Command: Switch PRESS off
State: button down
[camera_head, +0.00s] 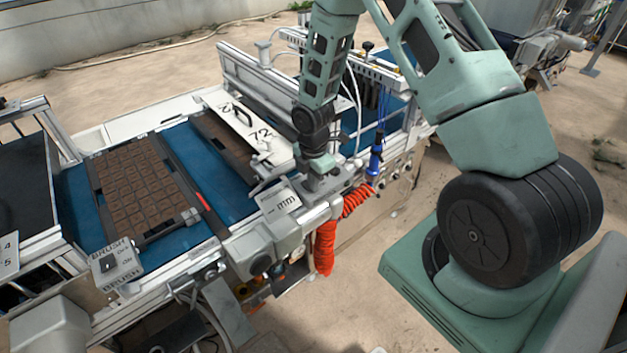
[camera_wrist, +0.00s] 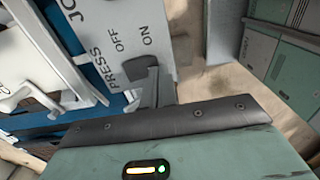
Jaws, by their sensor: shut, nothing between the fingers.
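The PRESS panel (camera_wrist: 110,18) is a pale plate in the wrist view, lettered PRESS, OFF and ON. A dark switch (camera_wrist: 139,68) sits by these labels, and I cannot tell which way it is set. In the head view, a small pale labelled box (camera_head: 276,201) on the machine's front side appears to be this panel. My gripper (camera_head: 318,183) is just right of it, pointing down. In the wrist view my gripper's fingers (camera_wrist: 153,88) are shut and empty, at the switch's lower right edge. Whether they touch the switch is not clear.
A BRUSH switch box (camera_head: 117,262) stands at the front left. A brown cell tray (camera_head: 135,185) lies on the blue belt (camera_head: 185,140). A white plate marked 72 (camera_head: 250,132) is behind my gripper. A red coiled hose (camera_head: 326,245) hangs close by at the right.

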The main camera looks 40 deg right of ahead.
jog(key=shift+s+f, duration=0.1)
jog(key=shift+f, duration=0.1)
dwell(0.3)
jog(key=shift+w+r, duration=0.4)
jog(key=shift+w, duration=0.35)
jog(key=shift+a+r+p, duration=0.1)
jog(key=shift+r+p, duration=0.3)
jog(key=shift+p, duration=0.2)
jog(key=s+r, duration=0.3)
jog(key=r, duration=1)
